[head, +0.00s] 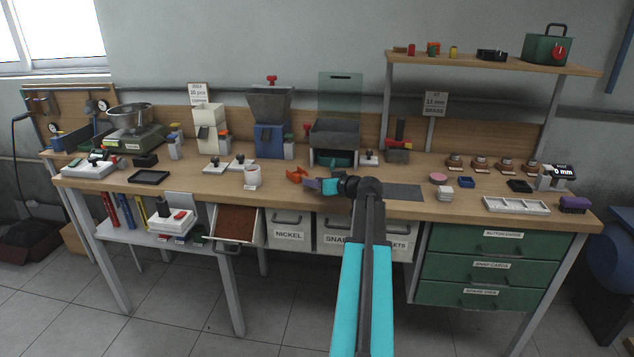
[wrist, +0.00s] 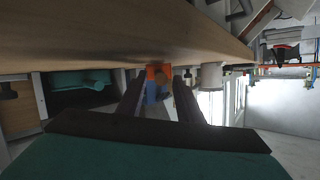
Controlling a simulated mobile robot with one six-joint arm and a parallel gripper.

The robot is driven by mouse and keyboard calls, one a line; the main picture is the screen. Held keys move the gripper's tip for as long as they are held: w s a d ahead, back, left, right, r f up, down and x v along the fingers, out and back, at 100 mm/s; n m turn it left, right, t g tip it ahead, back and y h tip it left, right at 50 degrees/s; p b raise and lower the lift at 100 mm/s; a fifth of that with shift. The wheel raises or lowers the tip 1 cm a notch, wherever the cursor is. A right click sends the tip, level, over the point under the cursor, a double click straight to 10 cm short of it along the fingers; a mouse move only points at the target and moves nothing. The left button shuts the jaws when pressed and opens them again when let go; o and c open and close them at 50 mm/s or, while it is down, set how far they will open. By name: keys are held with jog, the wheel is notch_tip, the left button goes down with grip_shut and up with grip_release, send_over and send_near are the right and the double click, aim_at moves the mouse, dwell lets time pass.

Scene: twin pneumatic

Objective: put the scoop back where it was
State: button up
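My gripper (head: 309,184) is low over the middle of the bench, pointing left. In the wrist view its two dark fingers (wrist: 158,88) stand apart. A small orange piece with a blue part (wrist: 158,72) shows between and beyond them, apparently with gaps at both sides. In the head view the orange piece (head: 296,174) lies on the bench just past the fingertips. I cannot tell whether it is the scoop. A teal piece with a rounded handle (wrist: 92,80) sits in a dark tray in the wrist view; it could also be a scoop.
The wooden bench (head: 400,175) is crowded along the back. A white cup (head: 252,177) stands left of the gripper. A blue hopper machine (head: 268,140) and a grey bin (head: 335,135) stand behind. An open drawer of brown material (head: 236,224) juts out below. A dark mat (head: 403,192) lies right.

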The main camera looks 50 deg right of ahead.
jog(key=shift+r, duration=0.1)
jog(key=v, duration=1.2)
jog(key=shift+b, duration=0.4)
jog(key=shift+d, duration=0.1)
jog(key=shift+s, duration=0.15)
